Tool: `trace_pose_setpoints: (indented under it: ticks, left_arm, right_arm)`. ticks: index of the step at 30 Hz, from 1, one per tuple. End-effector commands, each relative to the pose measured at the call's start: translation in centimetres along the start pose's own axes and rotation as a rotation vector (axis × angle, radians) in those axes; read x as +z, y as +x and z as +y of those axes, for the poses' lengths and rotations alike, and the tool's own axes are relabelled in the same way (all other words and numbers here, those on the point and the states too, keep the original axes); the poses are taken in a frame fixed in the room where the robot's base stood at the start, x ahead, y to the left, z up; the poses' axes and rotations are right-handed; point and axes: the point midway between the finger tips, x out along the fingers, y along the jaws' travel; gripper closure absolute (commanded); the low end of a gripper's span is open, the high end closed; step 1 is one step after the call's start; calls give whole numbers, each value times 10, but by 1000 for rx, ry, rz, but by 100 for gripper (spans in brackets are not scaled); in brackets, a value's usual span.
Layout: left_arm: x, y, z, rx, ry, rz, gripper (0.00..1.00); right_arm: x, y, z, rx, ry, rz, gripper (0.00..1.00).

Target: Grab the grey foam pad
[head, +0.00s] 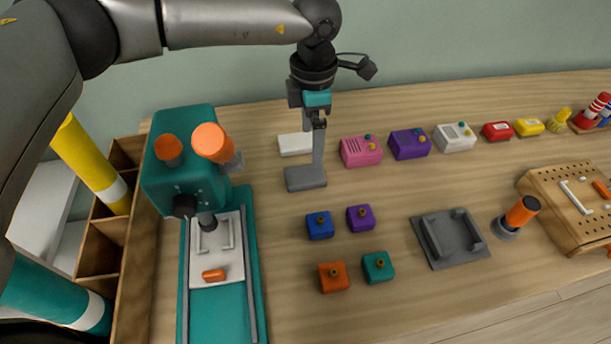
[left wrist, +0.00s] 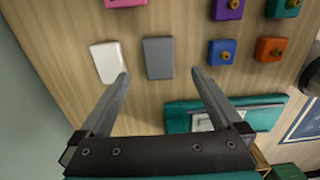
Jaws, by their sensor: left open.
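The grey foam pad (head: 302,180) is a flat rectangular block lying on the wooden table, in the left middle of the head view. It also shows in the left wrist view (left wrist: 158,56), between and just beyond the fingertips. My left gripper (head: 313,143) points down over it, open and empty. In the left wrist view the two fingers (left wrist: 160,73) are spread wide. I cannot tell the exact height of the fingertips above the table. My right gripper is not in view.
A white pad (head: 295,144) lies just behind the grey pad; one finger overlaps its corner in the wrist view. A teal press machine (head: 187,185) stands left. A pink box (head: 361,151) and blue block (head: 320,225) are to the right. Clear wood surrounds the pad's right side.

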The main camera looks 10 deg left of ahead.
Motion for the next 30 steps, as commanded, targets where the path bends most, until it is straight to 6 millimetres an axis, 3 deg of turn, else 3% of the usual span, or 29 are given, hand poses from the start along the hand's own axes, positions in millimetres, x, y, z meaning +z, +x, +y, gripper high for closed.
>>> trace_pose_setpoints:
  ticks: [1, 6, 14, 24, 30]
  left_arm:
    - [0, 14, 0, -2, -1, 1, 0]
    - [0, 37, 0, -1, 0, 0, 0]
    - [-2, 51, 0, -1, -1, -1, 0]
    - [-7, 90, 1, -2, 0, -1, 0]
    - [-7, 95, 1, 0, 0, -3, 0]
  right_arm:
    - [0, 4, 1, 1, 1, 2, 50]
    - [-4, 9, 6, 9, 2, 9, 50]
    - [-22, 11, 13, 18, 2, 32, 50]
    - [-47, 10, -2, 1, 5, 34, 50]
    - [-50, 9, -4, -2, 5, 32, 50]
